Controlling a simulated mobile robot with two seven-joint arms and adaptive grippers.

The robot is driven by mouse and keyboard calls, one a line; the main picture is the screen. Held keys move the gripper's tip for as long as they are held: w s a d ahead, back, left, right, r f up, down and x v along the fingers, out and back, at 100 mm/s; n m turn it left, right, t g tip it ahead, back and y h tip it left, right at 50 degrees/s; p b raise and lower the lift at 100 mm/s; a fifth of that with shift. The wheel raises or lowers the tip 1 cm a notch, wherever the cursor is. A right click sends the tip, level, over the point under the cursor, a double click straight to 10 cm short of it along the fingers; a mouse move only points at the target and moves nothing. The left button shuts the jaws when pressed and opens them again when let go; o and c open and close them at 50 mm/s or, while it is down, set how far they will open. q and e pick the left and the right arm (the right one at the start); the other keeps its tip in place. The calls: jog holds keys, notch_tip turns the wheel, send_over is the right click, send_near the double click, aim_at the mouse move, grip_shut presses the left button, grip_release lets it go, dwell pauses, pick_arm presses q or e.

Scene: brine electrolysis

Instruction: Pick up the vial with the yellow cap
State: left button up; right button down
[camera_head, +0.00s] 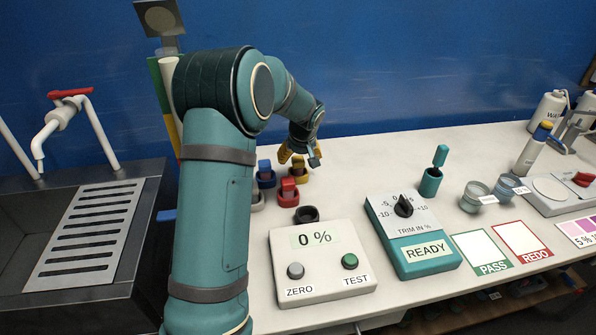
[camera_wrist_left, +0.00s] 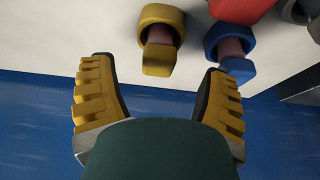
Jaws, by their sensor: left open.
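The vial with the yellow cap (camera_head: 299,171) stands in a yellow ring holder at the back of a small group of coloured holders. In the left wrist view its yellow cap (camera_wrist_left: 158,61) and holder (camera_wrist_left: 162,14) lie at the top middle, between the lines of my two fingers. My left gripper (camera_head: 299,156) is open with its yellow fingers spread, at the yellow-capped vial. It also shows in the left wrist view (camera_wrist_left: 158,68), with nothing held. The gripper partly hides the vial in the head view. My right gripper is not in view.
Close by stand a blue-capped vial (camera_head: 265,174) and a red-capped vial (camera_head: 288,189). A black ring (camera_head: 306,214) sits behind the 0 % box (camera_head: 320,262). A sink (camera_head: 70,290) is at left.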

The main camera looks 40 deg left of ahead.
aim_at(298, 166)
pick_arm(q)
jog(key=shift+b+x, duration=0.65)
jog(key=shift+x, duration=2.5)
jog(key=shift+a, duration=0.1)
jog(key=c, duration=1.3)
